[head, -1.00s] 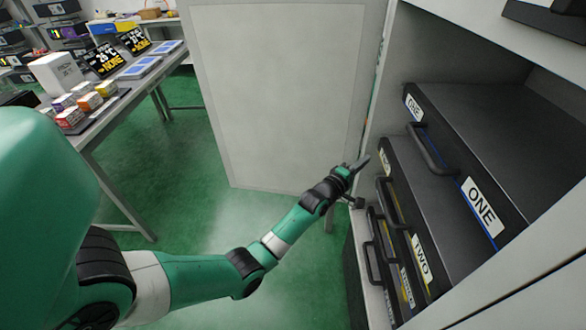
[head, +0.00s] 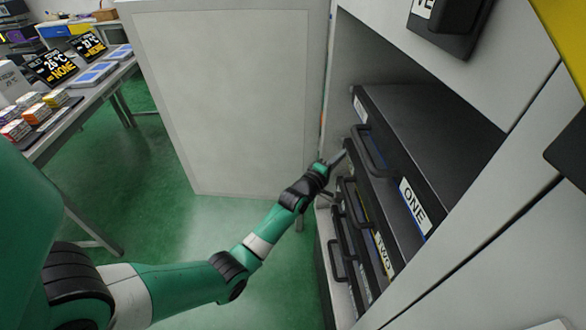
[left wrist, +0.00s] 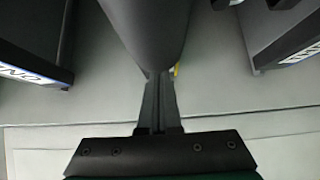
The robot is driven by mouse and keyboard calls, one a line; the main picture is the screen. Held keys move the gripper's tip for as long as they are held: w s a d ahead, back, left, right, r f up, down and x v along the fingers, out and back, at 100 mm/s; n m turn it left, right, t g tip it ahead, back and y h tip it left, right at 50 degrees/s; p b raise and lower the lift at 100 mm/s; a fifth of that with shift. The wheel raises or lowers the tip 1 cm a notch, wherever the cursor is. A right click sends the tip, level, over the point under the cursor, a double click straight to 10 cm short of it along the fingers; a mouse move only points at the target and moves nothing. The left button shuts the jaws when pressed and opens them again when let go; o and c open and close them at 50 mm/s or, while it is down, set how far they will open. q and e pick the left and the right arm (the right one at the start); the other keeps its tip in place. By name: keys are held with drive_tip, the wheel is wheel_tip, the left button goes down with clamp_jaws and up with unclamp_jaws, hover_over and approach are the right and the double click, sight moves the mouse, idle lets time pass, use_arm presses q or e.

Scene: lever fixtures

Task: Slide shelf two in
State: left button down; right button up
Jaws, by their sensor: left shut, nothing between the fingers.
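Shelf two (head: 384,258) is a dark drawer-like shelf with a "TWO" label and yellow edging, in the open cabinet at the right of the head view. It sits below black shelf one (head: 440,118), labelled "ONE", and much of its top is hidden under it. My left gripper (head: 338,159) is shut and empty, in front of the shelf fronts near the far end of shelf one. Contact cannot be told. In the left wrist view its closed fingers (left wrist: 158,105) point up the picture, and a labelled dark shelf front (left wrist: 35,72) shows at left. My right gripper is out of view.
A white cabinet door (head: 240,95) stands open beyond the arm. Further shelves with handles (head: 337,265) lie below shelf two. A table (head: 75,110) with small boxes and displays stands at the left. Green floor (head: 190,235) is clear between.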

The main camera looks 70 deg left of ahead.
use_arm(q)
drive_tip(key=p+v, duration=0.4)
drive_tip(key=v, duration=0.7)
drive_tip(key=shift+s+p, duration=0.3)
drive_tip(key=shift+d, duration=0.15)
